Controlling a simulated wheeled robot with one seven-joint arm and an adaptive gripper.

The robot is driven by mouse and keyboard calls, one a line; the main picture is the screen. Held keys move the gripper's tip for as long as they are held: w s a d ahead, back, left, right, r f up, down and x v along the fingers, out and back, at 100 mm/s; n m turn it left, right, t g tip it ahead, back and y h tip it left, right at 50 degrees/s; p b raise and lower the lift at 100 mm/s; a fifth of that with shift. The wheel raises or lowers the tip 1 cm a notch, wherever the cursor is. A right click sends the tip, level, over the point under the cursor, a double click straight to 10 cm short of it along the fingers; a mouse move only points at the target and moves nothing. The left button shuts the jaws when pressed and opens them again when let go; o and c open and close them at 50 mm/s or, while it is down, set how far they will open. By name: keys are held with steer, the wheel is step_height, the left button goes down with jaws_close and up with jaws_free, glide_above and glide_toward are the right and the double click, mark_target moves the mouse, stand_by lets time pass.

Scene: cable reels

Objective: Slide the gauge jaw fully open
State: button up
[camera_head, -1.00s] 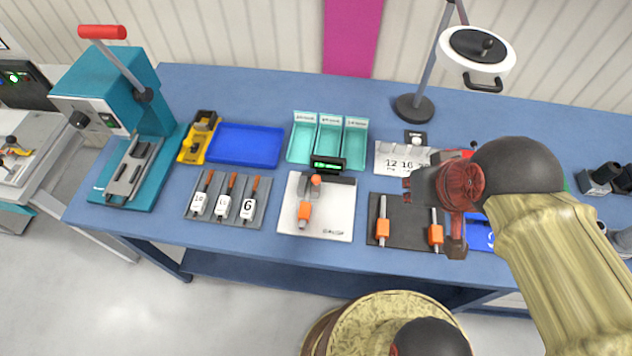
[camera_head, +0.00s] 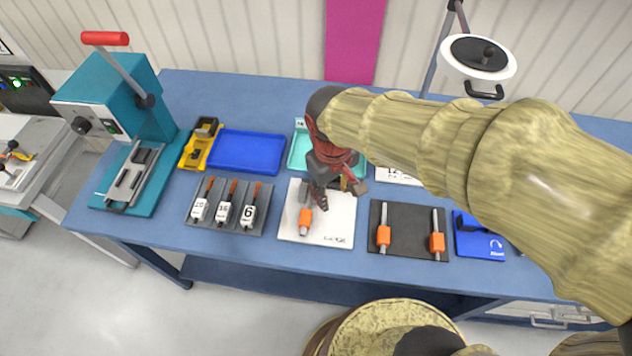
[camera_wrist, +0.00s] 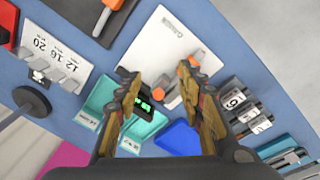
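The gauge is a white plate (camera_head: 335,228) on the bench, with a grey bar and an orange part (camera_head: 305,217) at its lower left. The plate also shows in the wrist view (camera_wrist: 180,36). My gripper (camera_head: 327,203) hangs over the plate's upper part and hides the display and the red-orange knob there in the head view. In the wrist view, my gripper (camera_wrist: 160,75) is open, its fingers well apart. An orange part (camera_wrist: 193,62) is beside the right fingertip; contact cannot be told.
Teal bins (camera_head: 299,150) stand behind the gauge, partly hidden by my arm. A rack of numbered tools (camera_head: 226,207) lies left, and a dark mat (camera_head: 410,230) with two orange-handled rods right. A blue tray (camera_head: 246,149) is back left.

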steer(key=w+a+f+n+h, duration=0.1)
steer(key=w+a+f+n, duration=0.2)
steer(key=w+a, duration=0.35)
steer(key=shift+t, duration=0.3)
steer(key=shift+w+d+f+b, duration=0.35)
steer(key=shift+d+f, duration=0.15)
steer(key=shift+f, duration=0.65)
steer(key=shift+w+d+f+b, duration=0.25)
steer(key=shift+w+d+f, duration=0.2)
steer(key=shift+f, duration=0.75)
steer(key=shift+w+d+f+b, duration=0.3)
steer(key=shift+d+f, duration=0.25)
steer(key=shift+f, duration=0.6)
steer(key=shift+c, duration=0.3)
jaws_close()
steer(key=shift+d, duration=0.1)
